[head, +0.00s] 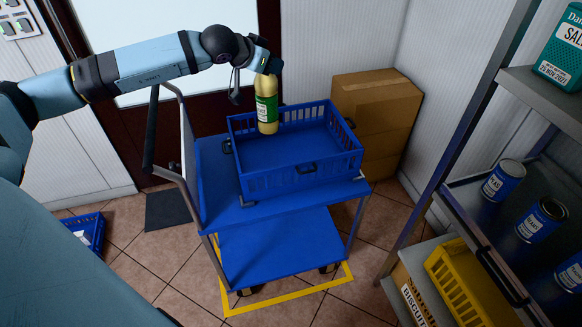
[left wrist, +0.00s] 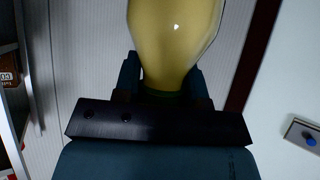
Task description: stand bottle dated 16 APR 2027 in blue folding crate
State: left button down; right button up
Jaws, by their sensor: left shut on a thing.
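The bottle (head: 266,101) is pale yellow with a green and white label, and its date is too small to read. My left gripper (head: 268,68) is shut on its top end and holds it upright. In the head view the bottle overlaps the far left part of the blue folding crate (head: 305,180); I cannot tell whether its base touches the crate floor. The crate stands open on the blue trolley and looks empty otherwise. In the left wrist view the yellow bottle body (left wrist: 175,40) rises beyond the gripper (left wrist: 160,92). My right gripper is not in view.
The blue trolley (head: 280,250) has a push handle at its left. Cardboard boxes (head: 375,100) are stacked behind it on the right. A shelf with blue tins (head: 503,180) and a yellow crate (head: 465,285) stands at the right. Another blue crate (head: 97,232) is on the floor at left.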

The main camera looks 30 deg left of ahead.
pick_arm(q)
jog(key=a+f+b, duration=0.2)
jog(key=a+f, duration=0.1)
jog(key=a, duration=0.3)
notch_tip(320, 180, down, 19)
jog(key=shift+w+r+n+y, duration=0.15)
jog(key=shift+w+n+y, duration=0.15)
jog(key=shift+w, duration=0.15)
jog(key=shift+d, duration=0.1)
jog(key=shift+f+b, duration=0.2)
jog(key=shift+b, duration=0.15)
jog(key=c, duration=0.7)
grip_release()
jog(key=shift+r, duration=0.15)
